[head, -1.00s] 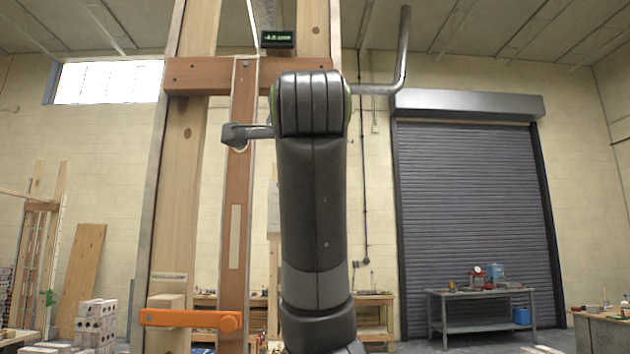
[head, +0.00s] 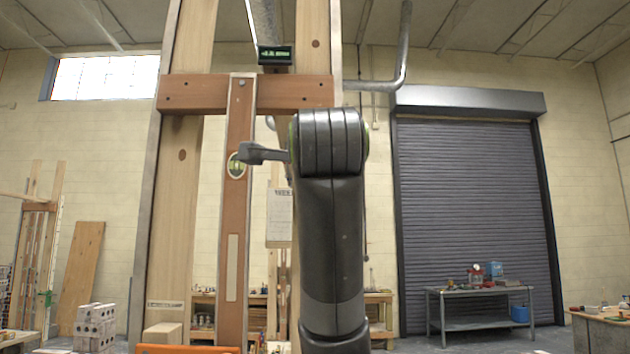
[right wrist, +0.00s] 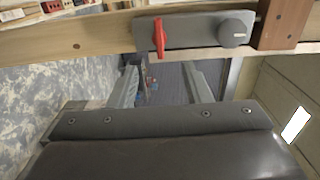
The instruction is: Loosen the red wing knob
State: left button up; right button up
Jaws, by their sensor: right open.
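The red wing knob (right wrist: 158,38) shows in the right wrist view, upright on a grey plate at the top. The plate is fixed along a wooden bar, and a round grey knob (right wrist: 236,28) sits to its right. My right gripper's two grey fingers (right wrist: 160,85) stand wide apart below the knob in that picture, with nothing between them. In the head view my right gripper (head: 262,152) points left from the wrist, in front of or beside the brown upright rail; its fingertips are not clear there. The red knob cannot be made out in the head view.
A wooden frame with a brown crossbar (head: 210,94) and a brown rail (head: 236,200) with a level vial stands before me. An orange bar (head: 188,348) is at the bottom. A workbench (head: 480,292) stands farther right.

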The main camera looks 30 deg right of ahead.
jog(key=shift+p+x, duration=4.8)
jog(key=shift+x, duration=1.6)
jog(key=shift+f, duration=0.1)
jog(key=shift+c, duration=0.2)
jog(key=c, duration=0.9)
